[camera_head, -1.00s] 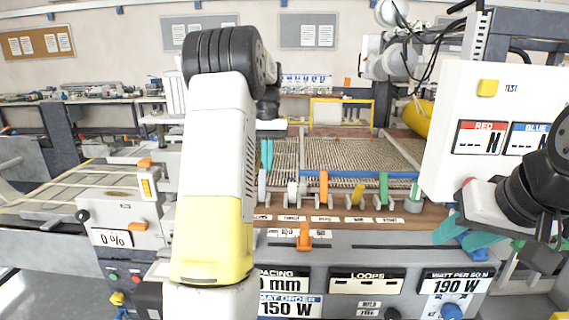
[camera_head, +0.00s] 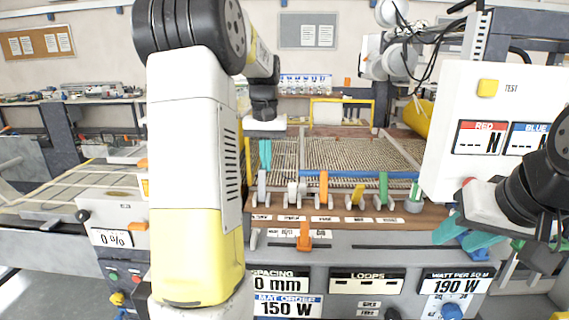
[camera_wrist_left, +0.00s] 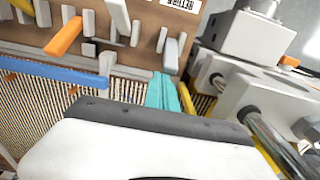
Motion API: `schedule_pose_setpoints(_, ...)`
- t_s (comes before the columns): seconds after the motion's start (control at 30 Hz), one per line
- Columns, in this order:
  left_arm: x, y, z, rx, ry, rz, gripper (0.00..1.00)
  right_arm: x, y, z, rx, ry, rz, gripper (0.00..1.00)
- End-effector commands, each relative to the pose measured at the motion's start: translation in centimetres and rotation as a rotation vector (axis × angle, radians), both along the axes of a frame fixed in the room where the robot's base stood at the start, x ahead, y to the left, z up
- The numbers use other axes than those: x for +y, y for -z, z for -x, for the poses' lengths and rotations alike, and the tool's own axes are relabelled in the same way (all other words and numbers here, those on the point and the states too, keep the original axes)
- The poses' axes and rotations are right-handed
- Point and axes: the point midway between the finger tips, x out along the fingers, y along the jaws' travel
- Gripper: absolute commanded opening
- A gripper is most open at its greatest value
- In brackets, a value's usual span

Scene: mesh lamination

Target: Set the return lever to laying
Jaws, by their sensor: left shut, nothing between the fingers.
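The leftmost grey lever (camera_head: 262,188) stands in the row along the brown label strip of the machine. In the left wrist view a grey lever (camera_wrist_left: 172,50) at the right end of the row stands beside a label beginning "RET" (camera_wrist_left: 180,4). My left gripper (camera_head: 265,154) has teal fingers, shut and empty, just above and behind the leftmost lever in the head view.
Other levers stand close by: a white one (camera_head: 293,194), an orange one (camera_head: 323,188), a yellow one (camera_head: 357,194) and a green one (camera_head: 383,189). A blue bar (camera_head: 345,174) and woven mesh (camera_head: 350,155) lie behind them. A white display panel (camera_head: 455,165) stands at the right.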

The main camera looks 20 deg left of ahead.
Motion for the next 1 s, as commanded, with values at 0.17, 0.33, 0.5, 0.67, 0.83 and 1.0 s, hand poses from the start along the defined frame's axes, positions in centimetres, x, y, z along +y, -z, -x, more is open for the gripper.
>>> schedule_pose_setpoints(0.17,-0.5,-0.7,1.9,-0.16,0.002,-0.04,0.0,0.0,0.0,0.0,0.0,0.0,0.0,0.38)
schedule_pose_setpoints(0.33,-0.9,-1.0,3.5,-0.316,0.002,-0.081,0.0,0.0,0.0,0.0,0.0,0.0,0.0,0.38)
schedule_pose_setpoints(0.5,-1.3,-1.0,4.9,-0.448,0.003,-0.115,0.0,0.0,0.0,0.0,0.0,0.0,0.0,0.38)
schedule_pose_setpoints(0.67,-1.4,-0.8,5.6,-0.455,0.002,-0.117,0.0,0.0,0.0,0.0,0.0,0.0,0.0,0.38)
schedule_pose_setpoints(0.83,-1.8,-0.5,6.7,-0.453,0.003,-0.116,0.0,0.0,0.0,0.0,0.0,0.0,0.0,0.38)
schedule_pose_setpoints(1.0,-1.9,-0.2,7.5,-0.452,0.001,-0.117,0.0,0.0,0.0,0.0,0.0,0.0,0.0,0.38)
